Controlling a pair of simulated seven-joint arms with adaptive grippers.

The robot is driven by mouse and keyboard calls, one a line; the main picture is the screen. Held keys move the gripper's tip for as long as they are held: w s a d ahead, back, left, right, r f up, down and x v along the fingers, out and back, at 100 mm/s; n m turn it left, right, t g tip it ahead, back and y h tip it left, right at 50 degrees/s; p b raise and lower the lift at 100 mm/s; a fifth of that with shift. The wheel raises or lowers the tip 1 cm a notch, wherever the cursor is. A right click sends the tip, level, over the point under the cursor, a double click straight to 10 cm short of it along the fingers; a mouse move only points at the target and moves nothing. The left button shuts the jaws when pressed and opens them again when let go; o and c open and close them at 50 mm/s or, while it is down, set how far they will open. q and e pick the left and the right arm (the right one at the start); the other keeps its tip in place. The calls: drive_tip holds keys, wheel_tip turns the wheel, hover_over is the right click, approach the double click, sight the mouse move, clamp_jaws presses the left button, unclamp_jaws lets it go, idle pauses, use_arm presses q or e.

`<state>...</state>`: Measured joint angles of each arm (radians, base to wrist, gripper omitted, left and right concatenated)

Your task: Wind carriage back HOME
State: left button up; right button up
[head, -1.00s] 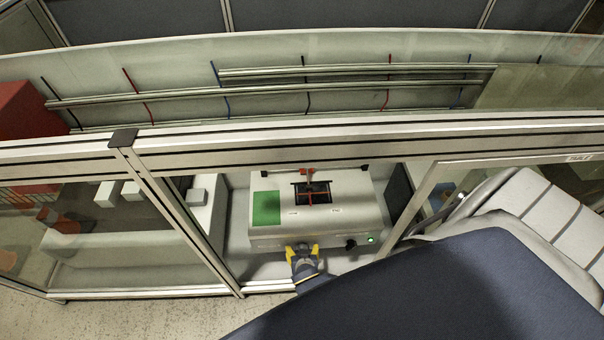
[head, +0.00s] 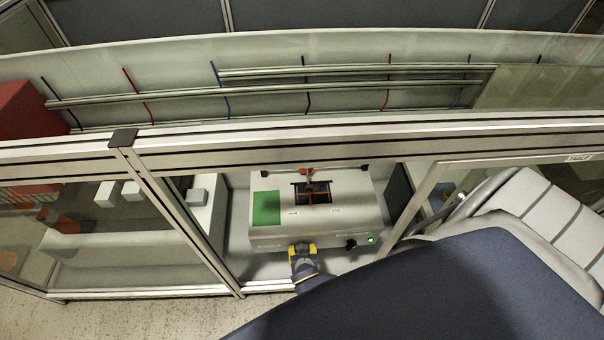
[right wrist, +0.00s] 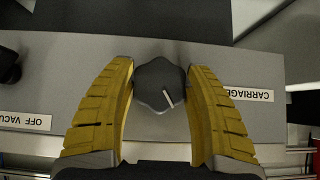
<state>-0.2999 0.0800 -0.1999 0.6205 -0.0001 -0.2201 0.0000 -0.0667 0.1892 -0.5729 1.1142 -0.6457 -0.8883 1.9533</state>
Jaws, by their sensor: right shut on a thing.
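The grey machine box (head: 310,229) stands behind the frame opening in the head view. Its carriage (head: 313,193), with red bars, sits over a dark slot on top. My right gripper (head: 302,248), with yellow fingers, is at the box's front face. In the right wrist view, my right gripper (right wrist: 160,82) is shut on a dark lobed knob (right wrist: 158,88), one finger on each side. The knob's white pointer line slants down to the right. The label "CARRIAGE" (right wrist: 248,94) is upside down beside it. My left gripper is out of view.
A second black knob (head: 351,244) and a lit green lamp (head: 371,240) are on the box front, right of my gripper. A green pad (head: 266,208) lies on the box top. Metal frame posts (head: 180,210) and a top rail bound the opening.

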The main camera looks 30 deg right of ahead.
drive_tip(key=shift+a+n+g+h, duration=0.1)
drive_tip(key=shift+n+g+h, duration=0.4)
drive_tip(key=shift+h, duration=0.4)
drive_tip(key=shift+n+g+h, duration=0.6)
drive_tip(key=shift+n+h, duration=0.3)
drive_tip(key=shift+h, duration=0.5)
drive_tip(key=o, duration=1.2)
